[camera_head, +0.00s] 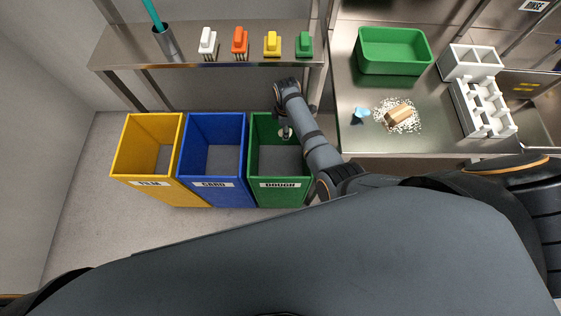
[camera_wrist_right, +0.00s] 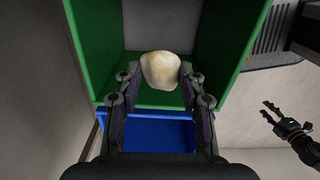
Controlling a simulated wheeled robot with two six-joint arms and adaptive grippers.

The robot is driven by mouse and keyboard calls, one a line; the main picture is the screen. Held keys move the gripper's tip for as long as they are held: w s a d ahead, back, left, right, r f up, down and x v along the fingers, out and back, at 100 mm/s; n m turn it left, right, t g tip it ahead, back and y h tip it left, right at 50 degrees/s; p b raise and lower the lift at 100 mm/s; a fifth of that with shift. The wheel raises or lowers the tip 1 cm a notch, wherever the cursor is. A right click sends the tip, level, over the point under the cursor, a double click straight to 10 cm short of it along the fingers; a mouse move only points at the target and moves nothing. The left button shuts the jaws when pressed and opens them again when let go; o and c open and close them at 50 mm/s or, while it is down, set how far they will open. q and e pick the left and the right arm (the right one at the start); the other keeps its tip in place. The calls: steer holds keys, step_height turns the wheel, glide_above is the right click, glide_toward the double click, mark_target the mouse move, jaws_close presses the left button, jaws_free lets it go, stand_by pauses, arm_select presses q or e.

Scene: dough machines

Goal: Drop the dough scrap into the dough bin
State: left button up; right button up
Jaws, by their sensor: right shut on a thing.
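The dough bin (camera_head: 279,196) is the green one with a DOUGH label, at the right end of a row of three bins. My right gripper (camera_head: 285,131) is over its opening. In the right wrist view that gripper (camera_wrist_right: 157,78) is shut on the dough scrap (camera_wrist_right: 160,70), a pale, rounded, cream-coloured lump between the two fingertips. The green walls of the dough bin (camera_wrist_right: 87,45) surround the lump in that view. My left gripper (camera_wrist_right: 272,113) shows at the right of the wrist view, away from the bins, with its fingers apart and empty. It is not visible in the head view.
A blue CARD bin (camera_head: 214,190) and a yellow FILM bin (camera_head: 147,178) stand left of the dough bin. A steel shelf (camera_head: 120,50) with coloured brushes is behind them. The steel table (camera_head: 350,90) at right holds a green tray (camera_head: 393,66) and white racks (camera_head: 482,118).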

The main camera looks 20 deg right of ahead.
steer(key=shift+f, duration=0.45)
arm_select(q)
steer(key=shift+f, duration=0.45)
arm_select(e)
steer(key=shift+r, duration=0.15)
steer(key=o, duration=1.2)
arm_select(q)
steer(key=shift+w, duration=0.1)
arm_select(e)
step_height(320, 180, up, 8)
steer(key=shift+f, duration=0.25)
